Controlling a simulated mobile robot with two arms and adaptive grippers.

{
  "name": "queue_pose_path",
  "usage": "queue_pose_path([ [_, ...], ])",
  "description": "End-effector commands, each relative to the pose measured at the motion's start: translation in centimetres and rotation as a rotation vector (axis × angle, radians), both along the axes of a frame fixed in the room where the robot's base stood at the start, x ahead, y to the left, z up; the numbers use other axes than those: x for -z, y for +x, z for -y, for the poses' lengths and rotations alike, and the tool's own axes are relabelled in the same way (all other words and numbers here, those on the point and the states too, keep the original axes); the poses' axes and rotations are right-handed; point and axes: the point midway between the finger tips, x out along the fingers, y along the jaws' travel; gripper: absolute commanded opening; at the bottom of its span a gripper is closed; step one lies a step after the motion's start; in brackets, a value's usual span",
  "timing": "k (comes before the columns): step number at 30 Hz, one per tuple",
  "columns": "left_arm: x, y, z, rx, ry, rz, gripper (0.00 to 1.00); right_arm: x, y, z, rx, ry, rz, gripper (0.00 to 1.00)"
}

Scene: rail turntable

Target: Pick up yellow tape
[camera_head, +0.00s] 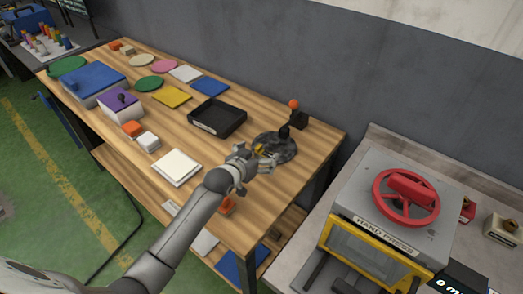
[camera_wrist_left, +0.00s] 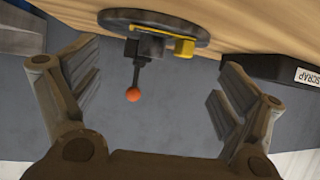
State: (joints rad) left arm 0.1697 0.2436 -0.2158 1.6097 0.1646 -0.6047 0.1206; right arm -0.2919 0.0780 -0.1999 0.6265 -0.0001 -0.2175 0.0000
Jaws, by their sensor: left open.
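The yellow tape (camera_head: 259,149) is a small yellow piece on the round dark turntable (camera_head: 285,149) near the right end of the wooden table. My left gripper (camera_head: 262,162) is right beside it in the head view and hides part of it. In the left wrist view, the yellow tape (camera_wrist_left: 184,48) sits on the turntable (camera_wrist_left: 185,22), beside a dark post with an orange-tipped lever. The left gripper (camera_wrist_left: 152,92) is open there, with nothing between its fingers. My right gripper is not in view.
A black scrap tray (camera_head: 218,118) stands left of the turntable. A black lever with an orange ball (camera_head: 294,104) stands at the back. A white pad (camera_head: 177,167) lies in front. A hand press (camera_head: 390,220) with a red wheel occupies the bench at right.

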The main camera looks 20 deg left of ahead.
Motion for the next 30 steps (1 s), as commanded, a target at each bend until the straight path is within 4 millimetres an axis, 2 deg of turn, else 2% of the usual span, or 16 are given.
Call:
queue_pose_path([
  [6, 1.1, 2.5, 0.4, 0.000, -0.001, -0.001, 0.93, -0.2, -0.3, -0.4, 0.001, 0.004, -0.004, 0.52],
  [12, 2.0, 4.1, 0.7, 0.000, -0.002, -0.001, 0.93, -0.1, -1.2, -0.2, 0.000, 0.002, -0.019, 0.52],
  [23, 2.2, 4.5, 0.7, 0.000, 0.000, -0.001, 0.93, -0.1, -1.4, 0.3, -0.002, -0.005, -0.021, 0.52],
  [30, 2.3, 4.5, 0.7, 0.000, 0.000, -0.003, 0.71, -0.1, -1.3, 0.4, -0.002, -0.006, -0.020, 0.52],
])
